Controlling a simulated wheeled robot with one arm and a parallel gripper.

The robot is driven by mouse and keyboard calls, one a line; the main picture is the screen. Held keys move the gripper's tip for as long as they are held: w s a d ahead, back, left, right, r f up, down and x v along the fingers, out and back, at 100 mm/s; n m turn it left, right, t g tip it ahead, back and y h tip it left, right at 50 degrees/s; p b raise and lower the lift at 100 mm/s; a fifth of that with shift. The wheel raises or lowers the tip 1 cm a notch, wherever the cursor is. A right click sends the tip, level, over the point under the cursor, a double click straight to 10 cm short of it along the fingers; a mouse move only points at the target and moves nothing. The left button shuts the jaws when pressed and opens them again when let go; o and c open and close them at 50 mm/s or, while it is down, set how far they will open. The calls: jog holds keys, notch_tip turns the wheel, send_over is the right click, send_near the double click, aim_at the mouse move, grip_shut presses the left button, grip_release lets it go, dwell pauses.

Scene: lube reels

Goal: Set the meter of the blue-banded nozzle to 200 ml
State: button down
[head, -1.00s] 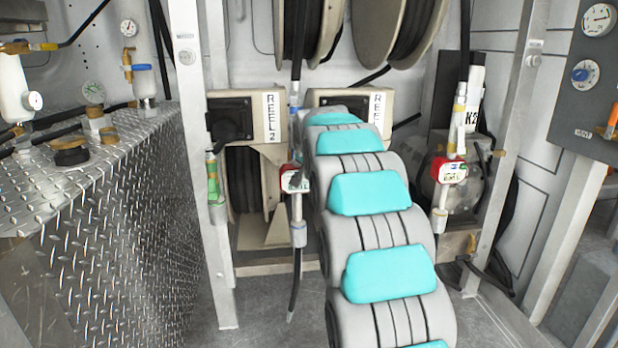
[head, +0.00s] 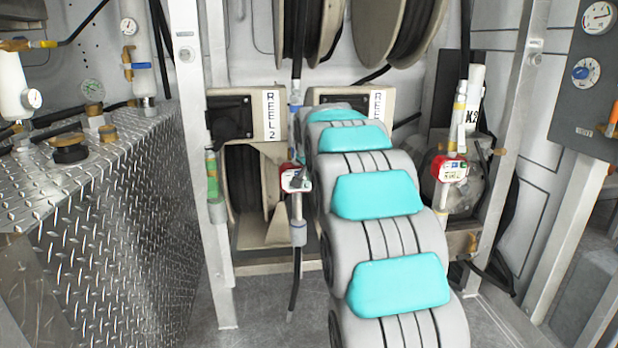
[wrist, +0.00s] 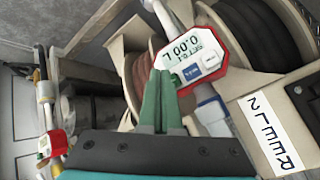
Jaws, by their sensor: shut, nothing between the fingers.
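The nozzle with a blue band (head: 295,98) hangs upright in front of the REEL 2 housing in the head view. Its red-and-white meter (head: 295,178) sits midway down, partly beside my arm. In the wrist view the meter (wrist: 190,60) is large and turned nearly upside down. Its display appears to read 0.00 L, with smaller text beneath that I cannot read surely. A blue button (wrist: 191,73) is on its face. My gripper (wrist: 168,76) has green fingers, shut and empty, with the tips close to the meter's lower left edge. I cannot tell whether they touch.
A yellow-banded nozzle with a similar red meter (head: 450,168) hangs at right; that meter also shows in the wrist view (wrist: 57,140). A green-banded nozzle (head: 212,178) hangs beside the left post (head: 213,130). A diamond-plate tank (head: 120,210) fills the left.

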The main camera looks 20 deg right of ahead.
jog(key=shift+w, duration=0.15)
dwell(0.5)
jog(key=shift+w+d, duration=0.15)
jog(key=shift+w, duration=0.1)
jog(key=shift+w+d, duration=0.2)
jog(key=shift+w, duration=0.45)
dwell(0.9)
jog(key=shift+s, duration=0.1)
jog(key=shift+s+a+b, duration=0.2)
jog(key=shift+s+b, duration=0.05)
jog(key=shift+s, duration=0.25)
jog(key=shift+s+a+b, duration=0.15)
jog(key=shift+s+b, duration=0.05)
jog(key=shift+s, duration=0.3)
